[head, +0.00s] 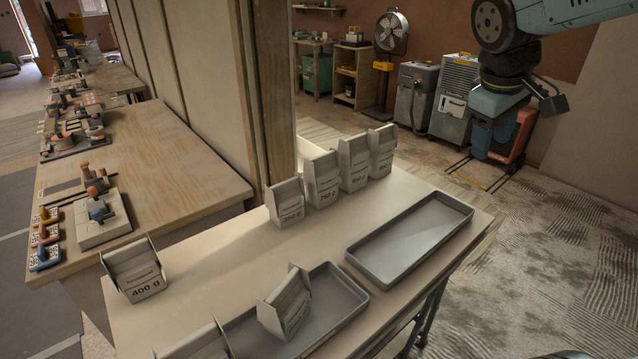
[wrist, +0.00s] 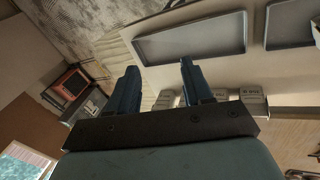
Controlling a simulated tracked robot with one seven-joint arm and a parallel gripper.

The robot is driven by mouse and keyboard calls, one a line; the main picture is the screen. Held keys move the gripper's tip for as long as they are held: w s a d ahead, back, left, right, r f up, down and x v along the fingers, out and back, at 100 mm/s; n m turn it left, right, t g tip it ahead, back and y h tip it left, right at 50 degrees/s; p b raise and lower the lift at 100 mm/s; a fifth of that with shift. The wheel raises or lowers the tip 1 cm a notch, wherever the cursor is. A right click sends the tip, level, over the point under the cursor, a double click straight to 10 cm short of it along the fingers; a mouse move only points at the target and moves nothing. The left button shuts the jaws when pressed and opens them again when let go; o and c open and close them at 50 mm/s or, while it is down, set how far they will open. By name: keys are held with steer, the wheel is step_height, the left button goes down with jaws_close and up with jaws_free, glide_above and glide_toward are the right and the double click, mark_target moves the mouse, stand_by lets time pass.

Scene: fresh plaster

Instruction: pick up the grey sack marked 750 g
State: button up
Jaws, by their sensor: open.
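The grey sack that appears to be marked 750 g (head: 321,178) stands upright on the pale table (head: 225,248), second from the left in the back row. Its print is small. A sack (head: 285,203) stands close on its left and another sack (head: 354,163) on its right. My gripper (wrist: 158,82) is open and empty, with both fingers apart in the wrist view. In the head view it hangs at the upper right, away from the sacks.
A fourth sack (head: 382,150) ends the row. An empty grey tray (head: 410,240) lies at the table's right. A nearer tray (head: 345,306) holds a tilted sack (head: 287,306). A 400 g sack (head: 136,268) stands at left. A wooden post (head: 270,85) rises behind the row.

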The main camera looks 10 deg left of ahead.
mark_target(331, 160)
steer(key=w+a+f+n+t+h, duration=0.1)
steer(key=w+a+f+n+h, duration=0.15)
steer(key=w+a+n, duration=0.4)
steer(key=w+a+f+n+h, duration=0.2)
steer(key=w+a+f+n, duration=0.15)
steer(key=w+a, duration=0.6)
steer(key=w+a+f+n+t, duration=0.1)
steer(key=a+f+n+t, duration=0.1)
steer(key=a, duration=0.6)
steer(key=w+a+f+n+t+h, duration=0.1)
steer(key=a+f+n, duration=0.3)
steer(key=a, duration=0.5)
steer(key=w+a+f+n+t+h, duration=0.1)
steer(key=a+f+n, duration=0.3)
steer(key=a, duration=0.5)
steer(key=shift+w+a+f+t, duration=0.1)
steer(key=shift+w+f+t, duration=0.05)
steer(key=shift+f+t, duration=0.4)
steer(key=shift+w+a+f+t, duration=0.1)
steer(key=shift+f+t, duration=0.25)
steer(key=shift+f, duration=0.4)
steer(key=shift+w+f, duration=0.15)
steer(key=x, duration=1.3)
steer(key=shift+w, duration=0.2)
steer(key=shift+c, duration=0.3)
jaws_close()
